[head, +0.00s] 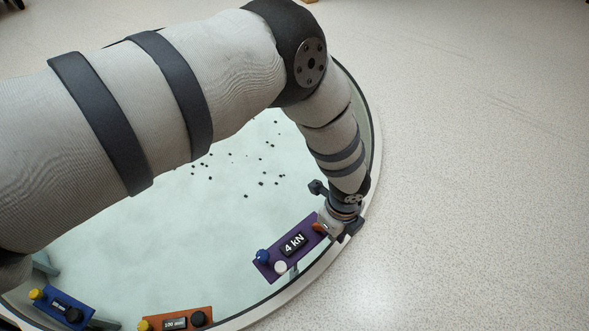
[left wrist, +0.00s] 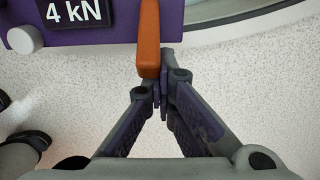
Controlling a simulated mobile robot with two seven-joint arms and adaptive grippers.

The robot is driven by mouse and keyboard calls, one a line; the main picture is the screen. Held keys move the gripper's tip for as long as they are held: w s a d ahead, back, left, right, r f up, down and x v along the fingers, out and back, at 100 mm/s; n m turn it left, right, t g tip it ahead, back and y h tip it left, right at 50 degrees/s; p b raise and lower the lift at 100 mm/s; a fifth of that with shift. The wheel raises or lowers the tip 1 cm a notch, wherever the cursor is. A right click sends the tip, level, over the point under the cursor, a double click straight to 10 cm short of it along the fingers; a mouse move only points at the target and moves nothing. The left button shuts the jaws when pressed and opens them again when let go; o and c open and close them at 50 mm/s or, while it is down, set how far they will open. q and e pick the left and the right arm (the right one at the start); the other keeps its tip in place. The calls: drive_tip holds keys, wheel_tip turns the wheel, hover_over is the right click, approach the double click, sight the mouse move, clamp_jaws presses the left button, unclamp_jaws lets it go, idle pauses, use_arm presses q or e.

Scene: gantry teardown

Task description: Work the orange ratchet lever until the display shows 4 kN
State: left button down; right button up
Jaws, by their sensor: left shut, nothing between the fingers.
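The purple panel (head: 310,246) is at the right rim of the round table. Its display (head: 293,244) reads 4 kN, and the left wrist view shows the same reading on the display (left wrist: 76,11). The orange ratchet lever (head: 320,228) is at the panel's right end, and in the left wrist view the lever (left wrist: 149,40) points down toward my fingers. My left gripper (head: 337,228) is beside the lever. In the left wrist view the gripper's (left wrist: 162,88) fingers are shut and empty, just beyond the lever's tip; I cannot tell whether they touch it. My right gripper is not in view.
The purple panel also has a blue knob (head: 263,257) and a white knob (head: 281,268). An orange panel (head: 153,325) and a blue panel (head: 54,313) are along the near rim. Small dark pieces lie scattered on the table (head: 215,225). The floor to the right is clear.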

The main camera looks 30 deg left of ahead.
use_arm(q)
drive_tip(key=shift+s+a+f, duration=0.1)
drive_tip(key=shift+s+f, duration=0.1)
drive_tip(key=shift+s, duration=0.45)
drive_tip(key=shift+w+a+r, duration=0.15)
drive_tip(key=shift+a+r, duration=0.3)
drive_tip(key=shift+a, duration=0.2)
drive_tip(key=shift+a+p, duration=0.15)
drive_tip(key=shift+p, duration=0.15)
drive_tip(key=shift+w+a+r, duration=0.2)
drive_tip(key=shift+a+r, duration=0.05)
drive_tip(key=shift+a, duration=0.55)
drive_tip(key=c, duration=1.2)
unclamp_jaws()
drive_tip(key=shift+w+r, duration=0.1)
drive_tip(key=shift+w, duration=0.1)
